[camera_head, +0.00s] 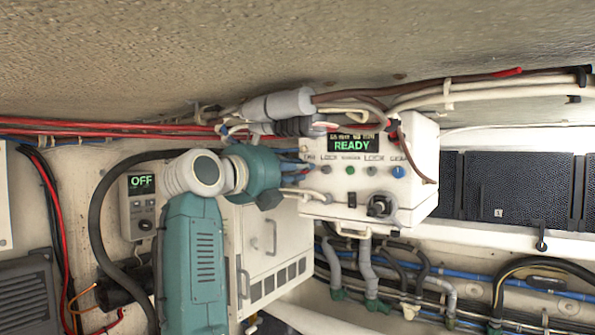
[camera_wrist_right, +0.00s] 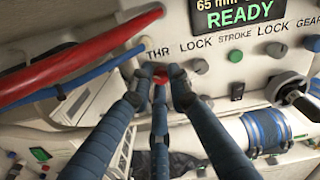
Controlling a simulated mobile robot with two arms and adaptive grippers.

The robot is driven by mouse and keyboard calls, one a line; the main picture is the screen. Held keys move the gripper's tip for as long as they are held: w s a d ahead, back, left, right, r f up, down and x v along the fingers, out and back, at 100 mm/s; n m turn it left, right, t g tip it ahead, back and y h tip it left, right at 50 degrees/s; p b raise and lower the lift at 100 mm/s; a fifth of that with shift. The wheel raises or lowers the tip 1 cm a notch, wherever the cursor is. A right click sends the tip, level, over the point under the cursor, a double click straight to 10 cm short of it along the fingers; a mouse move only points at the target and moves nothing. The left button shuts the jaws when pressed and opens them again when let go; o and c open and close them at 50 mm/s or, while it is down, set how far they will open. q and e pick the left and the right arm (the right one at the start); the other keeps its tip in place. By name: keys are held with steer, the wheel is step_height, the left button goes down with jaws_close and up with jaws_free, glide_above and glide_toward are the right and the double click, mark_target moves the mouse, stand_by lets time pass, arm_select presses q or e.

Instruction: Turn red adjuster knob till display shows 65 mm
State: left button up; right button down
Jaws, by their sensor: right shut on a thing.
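The red adjuster knob (camera_wrist_right: 160,76) sits under the label THR on the white control box (camera_head: 418,150). My right gripper (camera_wrist_right: 160,88) is shut on the knob, with its dark blue fingers around it, so only a little red shows between them. In the head view, my right arm reaches the box's left side and the knob is hidden. The display (camera_wrist_right: 237,12) is cut off at the top in the wrist view. It reads 65 mm above READY in green. In the head view, the display (camera_head: 353,145) shows READY, with smaller text too fine to read. My left gripper is not in view.
Green, grey and blue buttons (camera_head: 398,172) and a black connector (camera_head: 380,206) are on the box front. Red and brown cables (camera_head: 430,87) run above it. A smaller unit reading OFF (camera_head: 141,182) is on the left wall. Pipes and hoses (camera_head: 365,265) lie below.

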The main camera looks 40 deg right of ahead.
steer(key=c, duration=1.7)
jaws_free()
steer(key=shift+r, duration=0.15)
steer(key=shift+o, duration=0.2)
steer(key=shift+d, duration=0.2)
steer(key=v, duration=0.7)
steer(key=shift+a, duration=0.25)
steer(key=shift+d, duration=0.1)
